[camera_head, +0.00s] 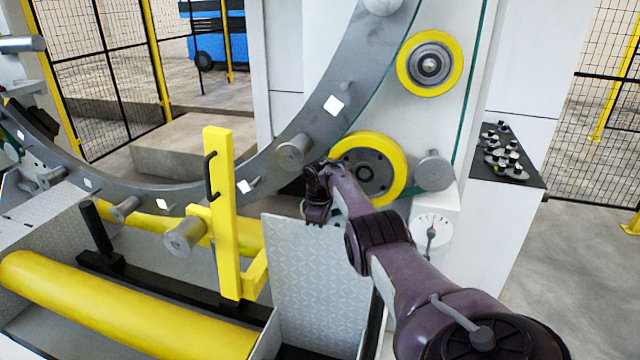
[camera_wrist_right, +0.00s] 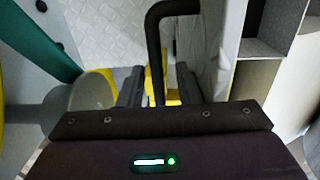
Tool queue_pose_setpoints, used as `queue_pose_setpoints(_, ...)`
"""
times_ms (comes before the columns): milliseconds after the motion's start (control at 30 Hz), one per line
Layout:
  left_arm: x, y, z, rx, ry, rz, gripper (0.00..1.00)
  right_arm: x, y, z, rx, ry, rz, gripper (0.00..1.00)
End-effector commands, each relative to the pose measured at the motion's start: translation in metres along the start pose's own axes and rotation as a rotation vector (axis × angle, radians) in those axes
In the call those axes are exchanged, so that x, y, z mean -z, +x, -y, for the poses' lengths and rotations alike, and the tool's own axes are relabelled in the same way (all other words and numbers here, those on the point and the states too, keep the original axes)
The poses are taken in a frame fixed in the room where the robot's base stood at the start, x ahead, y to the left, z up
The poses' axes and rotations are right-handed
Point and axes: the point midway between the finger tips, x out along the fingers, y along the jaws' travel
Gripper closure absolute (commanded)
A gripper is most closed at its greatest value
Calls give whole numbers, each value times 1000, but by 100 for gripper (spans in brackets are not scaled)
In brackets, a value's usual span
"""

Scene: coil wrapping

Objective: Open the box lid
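A grey diamond-patterned panel (camera_head: 315,285) stands upright below the coil ring in the head view. I cannot tell whether it is the box lid or a wall. My right gripper (camera_head: 318,205) is above its top edge, pointing down. In the right wrist view, a black bent handle (camera_wrist_right: 155,35) runs down in front of a patterned grey plate (camera_wrist_right: 108,28). Its lower end shows between the two spread fingers of my right gripper (camera_wrist_right: 160,88). The fingers look apart, and I cannot see them touching the handle. My left gripper is not in view.
A yellow post (camera_head: 222,220) with a black handle stands left of the panel. Yellow rollers (camera_head: 120,310) lie at the lower left. The large grey ring (camera_head: 325,105) and a yellow wheel (camera_head: 378,170) are close behind my right arm. Open floor lies at the right.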

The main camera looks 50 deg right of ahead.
Motion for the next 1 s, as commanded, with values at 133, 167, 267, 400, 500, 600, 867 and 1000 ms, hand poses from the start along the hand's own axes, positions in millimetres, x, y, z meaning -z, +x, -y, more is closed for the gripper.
queue_pose_setpoints(133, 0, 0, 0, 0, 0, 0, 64, 1, -2, -1, -2, 0, -3, 68)
queue_pose_setpoints(167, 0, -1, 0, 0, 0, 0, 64, 1, -2, -1, -2, 0, -3, 68)
queue_pose_setpoints(267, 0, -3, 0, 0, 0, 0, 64, 1, -7, -1, -3, 0, -5, 68)
queue_pose_setpoints(400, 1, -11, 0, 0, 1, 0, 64, 1, -28, -2, -5, -1, -6, 68)
queue_pose_setpoints(500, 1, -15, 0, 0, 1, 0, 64, 1, -45, -2, -4, -1, -7, 68)
queue_pose_setpoints(600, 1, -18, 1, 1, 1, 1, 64, 0, -61, -1, -4, 0, -5, 68)
queue_pose_setpoints(867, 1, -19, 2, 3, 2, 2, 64, 0, -80, 0, -2, 1, -2, 68)
queue_pose_setpoints(1000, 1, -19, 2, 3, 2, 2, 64, 0, -80, 0, -2, 1, -3, 68)
